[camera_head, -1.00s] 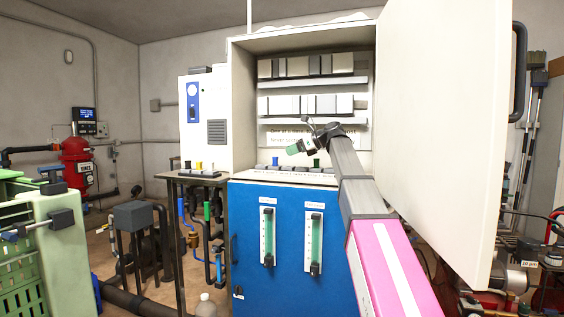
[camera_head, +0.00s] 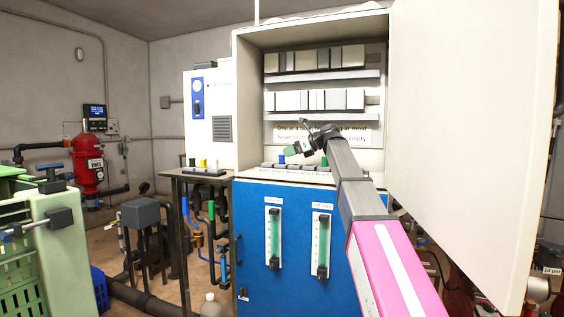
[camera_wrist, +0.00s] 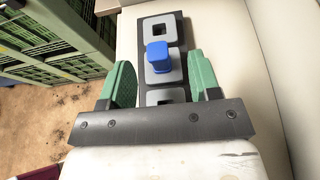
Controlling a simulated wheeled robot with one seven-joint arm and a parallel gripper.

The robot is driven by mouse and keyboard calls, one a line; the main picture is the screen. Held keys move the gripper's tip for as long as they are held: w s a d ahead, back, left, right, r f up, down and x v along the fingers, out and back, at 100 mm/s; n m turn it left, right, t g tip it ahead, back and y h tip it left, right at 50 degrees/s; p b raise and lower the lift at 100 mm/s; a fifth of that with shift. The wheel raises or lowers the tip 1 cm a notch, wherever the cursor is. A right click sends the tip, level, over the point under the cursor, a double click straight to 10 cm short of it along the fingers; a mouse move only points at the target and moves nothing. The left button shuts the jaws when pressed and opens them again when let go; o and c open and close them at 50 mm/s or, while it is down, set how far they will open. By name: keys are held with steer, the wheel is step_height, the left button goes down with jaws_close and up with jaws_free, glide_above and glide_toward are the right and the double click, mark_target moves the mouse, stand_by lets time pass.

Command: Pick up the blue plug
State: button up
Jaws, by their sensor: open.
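The blue plug (camera_wrist: 158,56) stands upright in the middle visible socket of a dark strip with grey square sockets (camera_wrist: 163,28) in the wrist view. The socket beyond it and the one nearer my gripper show no plug. In the head view the blue plug (camera_head: 281,159) shows small on the strip at the cabinet ledge. My gripper (camera_wrist: 160,66) is open, with one green finger to the left of the plug and one to the right, neither seen touching it. In the head view my gripper (camera_head: 297,149) is over the ledge and hides part of the strip.
The open white cabinet door (camera_head: 460,130) stands right of my arm. Shelves with white modules (camera_head: 318,100) and a sign (camera_head: 345,134) are behind my gripper. A side table (camera_head: 188,178) at left bears another strip with a yellow plug (camera_head: 203,162). A green crate (camera_head: 60,250) stands farther left.

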mark_target(282, 161)
steer(key=x, duration=0.4)
steer(key=shift+a+f, duration=0.2)
steer(key=shift+a, duration=0.1)
steer(key=shift+s, duration=0.1)
steer(key=shift+c, duration=0.3)
steer(key=c, duration=0.9)
steer(key=shift+c, duration=0.2)
